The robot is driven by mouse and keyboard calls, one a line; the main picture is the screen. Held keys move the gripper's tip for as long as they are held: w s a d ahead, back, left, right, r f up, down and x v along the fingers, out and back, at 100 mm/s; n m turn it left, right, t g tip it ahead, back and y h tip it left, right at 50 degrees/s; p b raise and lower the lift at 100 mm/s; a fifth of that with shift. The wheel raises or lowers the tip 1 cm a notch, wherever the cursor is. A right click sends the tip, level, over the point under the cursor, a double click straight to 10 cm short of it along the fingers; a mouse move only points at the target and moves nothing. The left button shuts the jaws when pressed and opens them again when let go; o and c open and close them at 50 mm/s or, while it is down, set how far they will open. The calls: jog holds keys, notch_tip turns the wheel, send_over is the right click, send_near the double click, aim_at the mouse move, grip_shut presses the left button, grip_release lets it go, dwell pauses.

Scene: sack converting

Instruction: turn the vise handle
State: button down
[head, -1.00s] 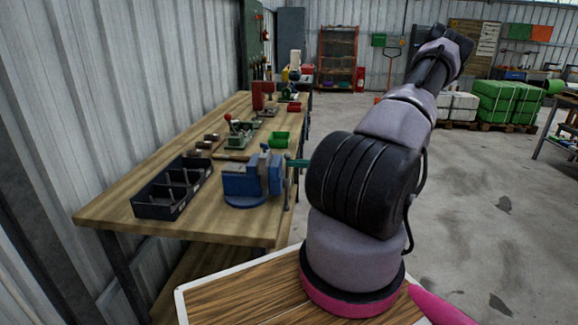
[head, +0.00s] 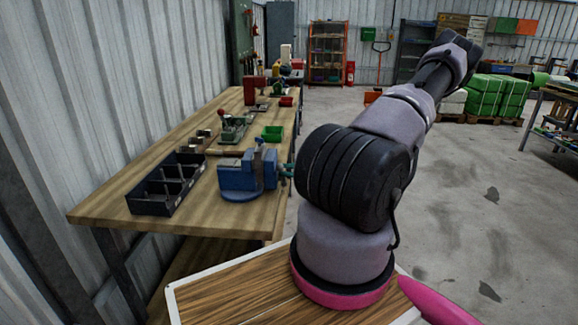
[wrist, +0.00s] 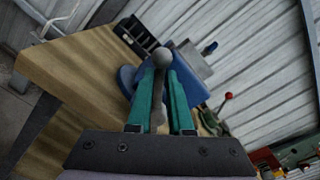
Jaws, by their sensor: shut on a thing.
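The blue vise (head: 238,180) stands at the near right edge of the wooden workbench. In the wrist view, its blue body (wrist: 195,86) is behind the fingers. My gripper (wrist: 165,78) has teal fingers shut on the grey vise handle (wrist: 161,58), whose round ball end shows between the fingertips. In the head view, my gripper (head: 287,171) is a small patch of teal at the right side of the vise. The rest of it and most of the handle are hidden behind my arm.
The workbench (head: 105,208) runs along a corrugated wall. A black divided tray (head: 166,185) lies left of the vise. A green bin (head: 272,133) and a green tool with a lever (head: 233,130) stand beyond it.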

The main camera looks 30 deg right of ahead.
jog(key=shift+s+a+f+n, duration=0.25)
jog(key=shift+f+n, duration=0.35)
jog(key=shift+n, duration=0.55)
jog(key=shift+s+a+f+n, duration=0.25)
jog(key=shift+f+n, duration=0.35)
jog(key=shift+n, duration=0.6)
jog(key=shift+s+a+f+n, duration=0.15)
jog(key=shift+s+f+n, duration=0.35)
jog(key=shift+n, duration=0.65)
jog(key=shift+w+f, duration=0.15)
jog(key=c, duration=0.8)
grip_release()
jog(key=v, duration=1)
jog(key=shift+s+d, duration=0.25)
jog(key=shift+d, duration=0.1)
